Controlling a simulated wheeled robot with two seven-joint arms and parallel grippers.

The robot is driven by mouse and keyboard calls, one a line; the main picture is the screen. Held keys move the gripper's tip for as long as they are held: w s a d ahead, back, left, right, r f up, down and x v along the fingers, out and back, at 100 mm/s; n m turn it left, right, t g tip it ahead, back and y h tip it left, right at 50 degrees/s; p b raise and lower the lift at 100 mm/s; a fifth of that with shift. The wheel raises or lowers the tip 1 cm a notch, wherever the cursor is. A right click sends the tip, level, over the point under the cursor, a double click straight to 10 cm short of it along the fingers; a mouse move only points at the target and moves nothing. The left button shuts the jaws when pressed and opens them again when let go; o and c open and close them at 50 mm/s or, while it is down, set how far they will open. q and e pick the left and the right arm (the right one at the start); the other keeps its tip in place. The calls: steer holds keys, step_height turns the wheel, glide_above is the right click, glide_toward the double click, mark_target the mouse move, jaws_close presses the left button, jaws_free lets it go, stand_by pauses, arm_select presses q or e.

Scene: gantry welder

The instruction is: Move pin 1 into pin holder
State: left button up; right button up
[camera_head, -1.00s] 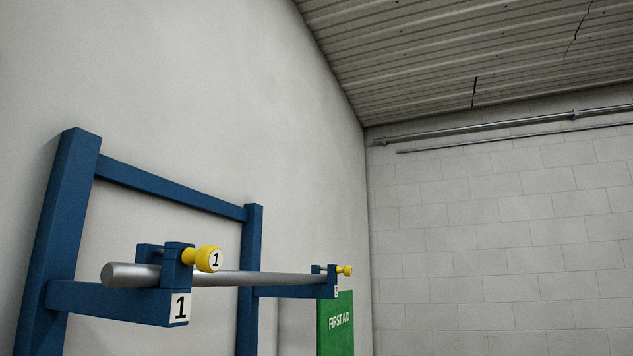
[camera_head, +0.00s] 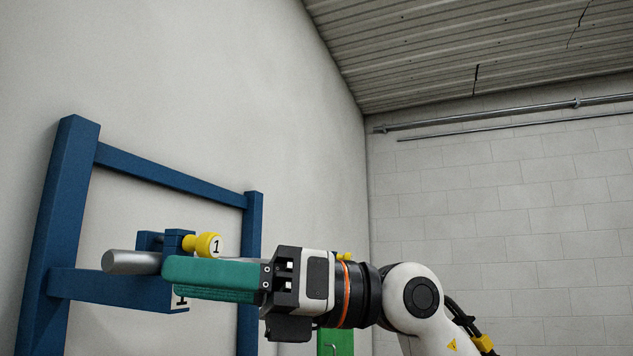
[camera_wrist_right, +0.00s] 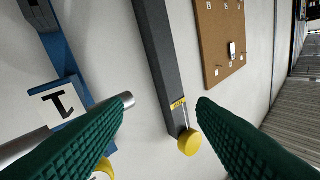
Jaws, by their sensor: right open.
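Pin 1 (camera_head: 208,245) has a yellow knob marked 1. It sits through a blue bracket on the blue wall rack. In the head view my right gripper (camera_head: 172,276), with green fingers, is just below and in front of the knob, overlapping the metal bar (camera_head: 135,262). The right wrist view shows the gripper (camera_wrist_right: 160,105) open, with nothing held between the fingers. A yellow knob (camera_wrist_right: 103,172) shows partly behind the left finger there, likely pin 1. I cannot identify the pin holder for certain. My left gripper is not in view.
The blue rack (camera_head: 75,190) stands against the pale wall. In the wrist view a dark grey beam (camera_wrist_right: 160,60) carries another yellow knob (camera_wrist_right: 189,142) between the fingers' lines. A corkboard (camera_wrist_right: 220,45) hangs beyond. A green first aid sign (camera_head: 338,342) is partly hidden.

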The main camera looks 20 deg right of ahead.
mark_target(216, 243)
steer(key=s+d+r+m+t+h, duration=0.2)
steer(key=s+d+r+t+h, duration=0.1)
steer(key=d+r+t+h, duration=0.6)
steer(key=shift+m, duration=0.3)
steer(key=p+x, duration=0.4)
steer(key=x, duration=0.6)
steer(key=shift+w+a+f, duration=0.1)
steer(key=shift+w+f, duration=0.2)
steer(key=shift+w+a+f, duration=0.3)
steer(key=shift+w+a, duration=0.05)
jaws_close()
steer(key=shift+s+d, duration=0.1)
